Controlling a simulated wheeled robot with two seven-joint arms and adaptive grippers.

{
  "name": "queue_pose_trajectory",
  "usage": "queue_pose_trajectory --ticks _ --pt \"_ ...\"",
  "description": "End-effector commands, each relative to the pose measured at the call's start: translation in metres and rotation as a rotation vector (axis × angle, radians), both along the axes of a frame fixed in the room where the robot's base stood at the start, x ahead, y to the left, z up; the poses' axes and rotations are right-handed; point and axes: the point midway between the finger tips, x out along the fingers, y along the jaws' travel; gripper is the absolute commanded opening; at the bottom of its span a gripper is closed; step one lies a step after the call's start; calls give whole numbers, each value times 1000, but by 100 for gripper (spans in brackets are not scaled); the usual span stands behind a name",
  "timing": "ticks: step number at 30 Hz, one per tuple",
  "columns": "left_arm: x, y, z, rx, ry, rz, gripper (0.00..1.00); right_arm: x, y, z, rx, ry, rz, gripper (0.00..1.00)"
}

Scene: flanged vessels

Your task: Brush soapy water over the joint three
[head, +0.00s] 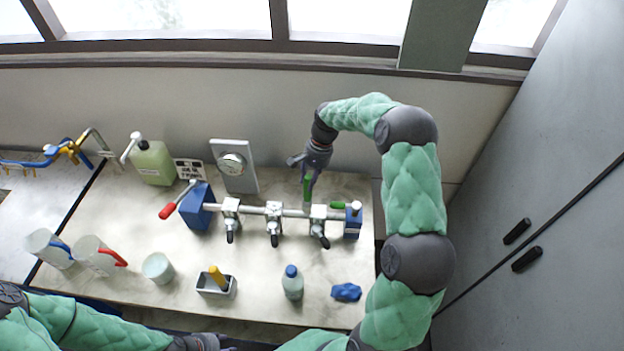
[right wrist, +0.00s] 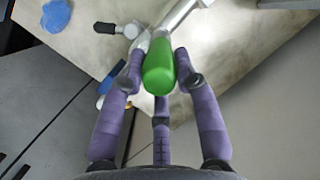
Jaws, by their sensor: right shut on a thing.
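A horizontal metal pipe (head: 295,212) runs between two blue blocks and carries a left joint (head: 230,208), a middle joint (head: 273,213) and a right joint (head: 318,214), each with a black-handled valve. My right gripper (head: 309,172) is above and behind the right joint, pointing down, shut on a green handle (head: 307,188). The right wrist view shows this green handle (right wrist: 158,66) between my fingers, with the pipe (right wrist: 180,14) beyond it. The handle's far end is hidden, so I cannot tell if it touches the joint. My left gripper (head: 208,342) shows partly at the bottom edge.
A small grey tray (head: 204,289) holds a yellow-handled item (head: 217,276). A blue-capped bottle (head: 292,285), blue cloth (head: 346,292) and cup (head: 158,268) stand in front. A gauge panel (head: 241,178) and green dispenser (head: 153,164) stand behind. A grey cabinet (head: 540,190) bounds the right.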

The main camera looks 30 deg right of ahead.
Motion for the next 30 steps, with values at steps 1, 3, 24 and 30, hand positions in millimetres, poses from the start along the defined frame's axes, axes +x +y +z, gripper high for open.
queue_pose_trajectory --ticks 1,3,24,30 --pt "0 0 0 0 0 0 40 0 0 0 0 1 0 0" --pt "0 0 1 0 0 0 40 -1 0 1 0 1 0 0" --pt "0 0 36 0 0 0 40 0 0 58 0 0 0 0" --pt "0 0 37 0 0 0 40 0 0 60 0 1 0 0"
